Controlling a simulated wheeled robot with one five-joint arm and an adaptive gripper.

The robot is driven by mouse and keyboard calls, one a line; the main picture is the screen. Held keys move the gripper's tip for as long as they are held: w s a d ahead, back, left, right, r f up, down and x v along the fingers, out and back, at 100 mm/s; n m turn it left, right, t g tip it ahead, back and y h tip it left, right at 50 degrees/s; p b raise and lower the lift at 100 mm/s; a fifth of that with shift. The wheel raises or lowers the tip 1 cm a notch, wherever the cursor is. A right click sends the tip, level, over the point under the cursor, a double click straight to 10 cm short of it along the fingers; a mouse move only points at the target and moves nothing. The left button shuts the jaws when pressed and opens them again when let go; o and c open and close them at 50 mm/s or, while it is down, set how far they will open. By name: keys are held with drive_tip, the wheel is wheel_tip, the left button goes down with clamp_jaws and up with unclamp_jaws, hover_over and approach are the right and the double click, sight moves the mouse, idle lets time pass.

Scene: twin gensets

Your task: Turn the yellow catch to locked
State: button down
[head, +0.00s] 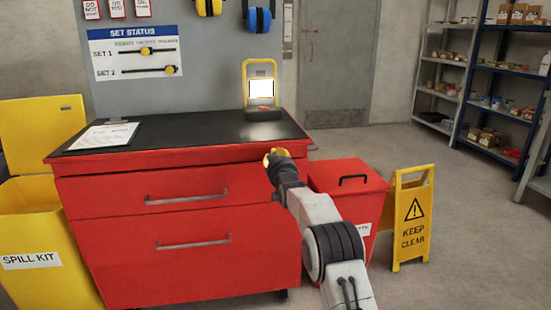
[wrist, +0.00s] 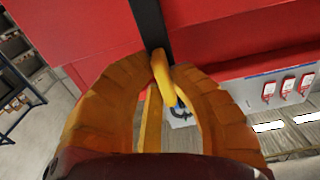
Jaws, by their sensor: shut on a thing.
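My gripper (head: 275,157) is at the upper right front corner of the red drawer cabinet (head: 180,190). In the wrist view its two orange fingers (wrist: 163,75) close in around a narrow yellow piece, which looks like the yellow catch (wrist: 160,72). The gripper is shut on it. The catch lies by a black strip (wrist: 150,22) between red panels. In the head view my gripper hides the catch, and I cannot read its position or any locked mark.
A red lidded bin (head: 350,185) stands close to the right of the cabinet, beside a yellow keep-clear sign (head: 412,218). A yellow spill-kit bin (head: 35,240) is at the left. A lamp (head: 261,88) and a paper sheet (head: 104,135) are on the black top.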

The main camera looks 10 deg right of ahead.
drive_tip(key=shift+r, duration=0.15)
drive_tip(key=c, duration=1.1)
unclamp_jaws()
drive_tip(key=shift+s, duration=0.15)
drive_tip(key=shift+s, duration=5.8)
